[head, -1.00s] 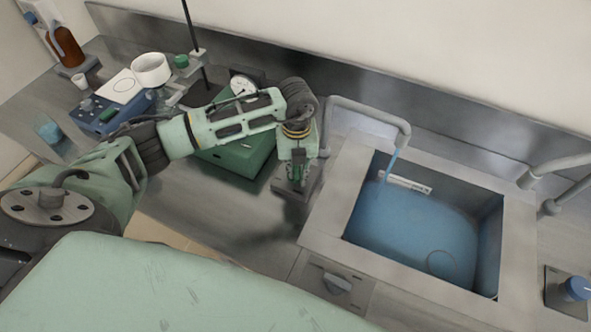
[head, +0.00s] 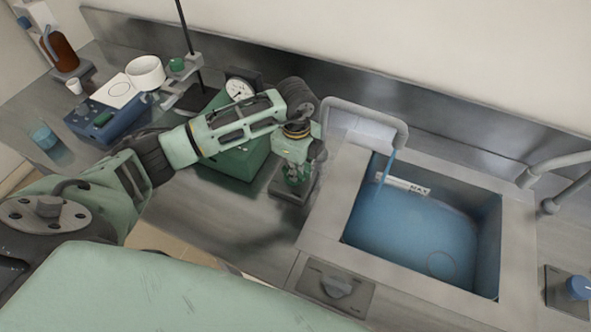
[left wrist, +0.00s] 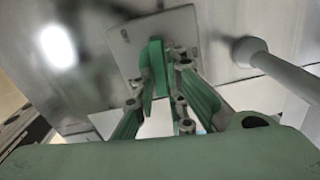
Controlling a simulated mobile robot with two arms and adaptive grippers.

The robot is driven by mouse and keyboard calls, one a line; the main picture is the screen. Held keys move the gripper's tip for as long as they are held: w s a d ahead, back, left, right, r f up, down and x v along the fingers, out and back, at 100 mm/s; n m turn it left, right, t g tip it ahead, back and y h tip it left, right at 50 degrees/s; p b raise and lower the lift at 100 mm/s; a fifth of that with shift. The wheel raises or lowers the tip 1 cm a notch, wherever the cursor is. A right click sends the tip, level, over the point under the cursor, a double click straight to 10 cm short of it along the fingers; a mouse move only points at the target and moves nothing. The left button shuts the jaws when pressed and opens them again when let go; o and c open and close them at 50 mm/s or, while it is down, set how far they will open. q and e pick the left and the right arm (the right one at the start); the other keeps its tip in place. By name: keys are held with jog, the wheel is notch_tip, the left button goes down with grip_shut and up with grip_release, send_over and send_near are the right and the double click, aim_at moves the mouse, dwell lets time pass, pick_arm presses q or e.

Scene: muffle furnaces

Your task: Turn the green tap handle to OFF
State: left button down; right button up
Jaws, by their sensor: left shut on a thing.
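The green tap handle (left wrist: 157,62) is an upright fin on a grey square base plate (left wrist: 122,42) in the left wrist view. My left gripper (left wrist: 163,88) is shut on this handle, with a finger on either side of it. In the head view my left gripper (head: 295,178) points down at the base plate (head: 287,193), just left of the sink; the fingers largely hide the handle there. The grey spout (head: 372,112) stands behind and to the right, with a blue stream of water (head: 386,168) running from it into the sink. My right gripper is not in view.
The sink (head: 322,215) holds blue water (head: 415,230). A green box with a dial gauge (head: 238,90) stands close left of my gripper. A grey knob (head: 336,286) sits on the front panel, and a blue knob (head: 578,287) at far right. Another spout (head: 560,165) is at right.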

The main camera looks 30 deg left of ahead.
pick_arm(q)
jog(key=shift+w+n, duration=0.1)
jog(key=shift+n, duration=0.7)
jog(key=c, duration=1.8)
grip_release()
notch_tip(320, 180, up, 12)
